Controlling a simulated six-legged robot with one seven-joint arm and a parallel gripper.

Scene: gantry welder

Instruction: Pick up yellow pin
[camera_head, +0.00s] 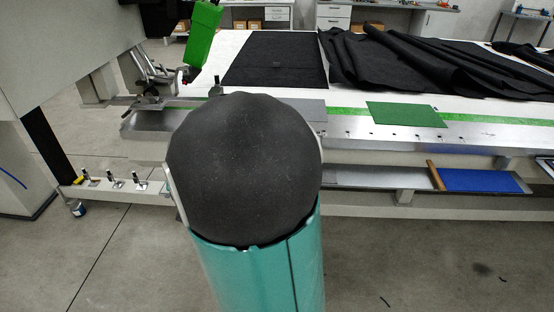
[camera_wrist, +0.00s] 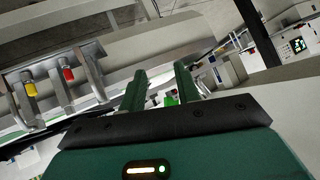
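The yellow pin (camera_wrist: 31,89) shows in the wrist view at the left, hanging in a metal bracket. A red pin (camera_wrist: 68,74) sits in a similar bracket just to its right. My gripper (camera_wrist: 161,72) has two green fingers spread apart with nothing between them; it is open. The yellow pin lies to the left of my fingers, apart from them. I cannot make out the yellow pin in the head view, where my arm covers the middle of the picture and my gripper is hidden.
In the head view, a long white table (camera_head: 350,98) bears black fabric (camera_head: 425,62) and a green sheet (camera_head: 406,114). A blue panel (camera_head: 480,181) lies on the lower shelf. Small clamps (camera_head: 113,180) stand on a low rail at left. The floor in front is clear.

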